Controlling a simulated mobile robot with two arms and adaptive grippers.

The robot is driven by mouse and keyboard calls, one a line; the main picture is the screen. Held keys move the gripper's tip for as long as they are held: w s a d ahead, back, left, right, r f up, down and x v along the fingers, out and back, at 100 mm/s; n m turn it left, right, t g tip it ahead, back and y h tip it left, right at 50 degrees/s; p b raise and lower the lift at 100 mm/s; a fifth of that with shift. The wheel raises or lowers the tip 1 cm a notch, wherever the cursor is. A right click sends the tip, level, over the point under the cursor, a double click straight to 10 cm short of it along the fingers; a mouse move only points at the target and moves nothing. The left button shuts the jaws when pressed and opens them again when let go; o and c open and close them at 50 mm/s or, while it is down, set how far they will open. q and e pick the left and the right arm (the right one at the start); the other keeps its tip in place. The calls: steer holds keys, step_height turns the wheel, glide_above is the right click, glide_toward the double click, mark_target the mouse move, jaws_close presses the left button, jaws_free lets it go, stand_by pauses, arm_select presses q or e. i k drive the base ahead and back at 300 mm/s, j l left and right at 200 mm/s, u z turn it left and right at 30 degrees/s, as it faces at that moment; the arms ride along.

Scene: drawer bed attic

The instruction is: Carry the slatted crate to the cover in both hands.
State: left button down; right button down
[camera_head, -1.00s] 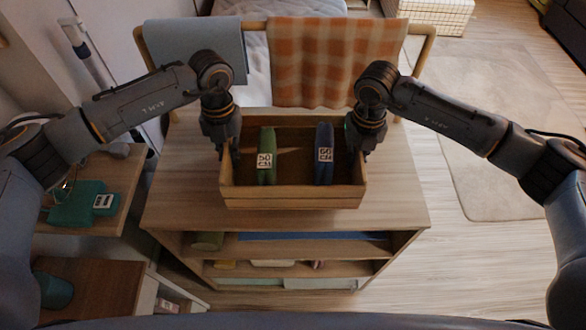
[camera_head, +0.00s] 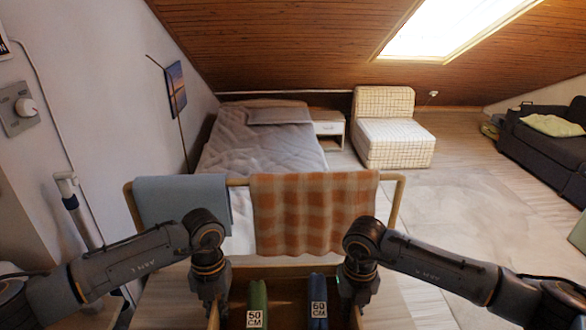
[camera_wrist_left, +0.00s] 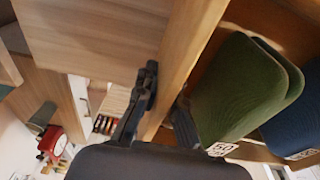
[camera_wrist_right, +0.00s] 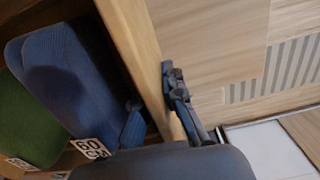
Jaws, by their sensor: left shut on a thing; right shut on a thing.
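The wooden crate (camera_head: 290,271) is at the bottom edge of the head view, its near part cut off. A green folded item (camera_head: 257,303) marked 50 CM and a blue one (camera_head: 318,299) marked 60 CM stand in it. My left gripper (camera_head: 211,308) is shut on its left wall; the left wrist view shows that wall (camera_wrist_left: 190,50) between the fingers. My right gripper (camera_head: 360,296) is shut on its right wall, also in the right wrist view (camera_wrist_right: 137,40). A grey quilted cover (camera_head: 255,140) lies on the bed beyond the rack.
A wooden rack (camera_head: 398,200) with a blue-grey cloth (camera_head: 180,203) and an orange checked blanket (camera_head: 312,212) stands between crate and bed. A checked white chair (camera_head: 392,140) and dark sofa (camera_head: 550,140) are farther back. Open floor (camera_head: 450,200) lies at the right.

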mark_target(295, 153)
steer(key=l+z, duration=0.15)
steer(key=z, duration=3.55)
steer(key=i+u, duration=0.3)
steer(key=i, duration=0.25)
steer(key=i+l+u, duration=0.35)
steer(key=i, duration=0.2)
steer(key=i+j+u, duration=0.15)
steer(key=i+u, duration=0.3)
steer(key=i+j+u, duration=0.1)
steer(key=i+u, duration=0.15)
steer(key=u, duration=0.2)
steer(key=i+l+u, duration=0.1)
steer(key=i+u, duration=0.35)
steer(key=i+j+u, duration=0.15)
steer(key=i+u, duration=0.5)
steer(key=u, duration=0.2)
steer(key=i+u, duration=0.8)
steer(key=i, duration=1.95)
steer(key=l+z, duration=0.05)
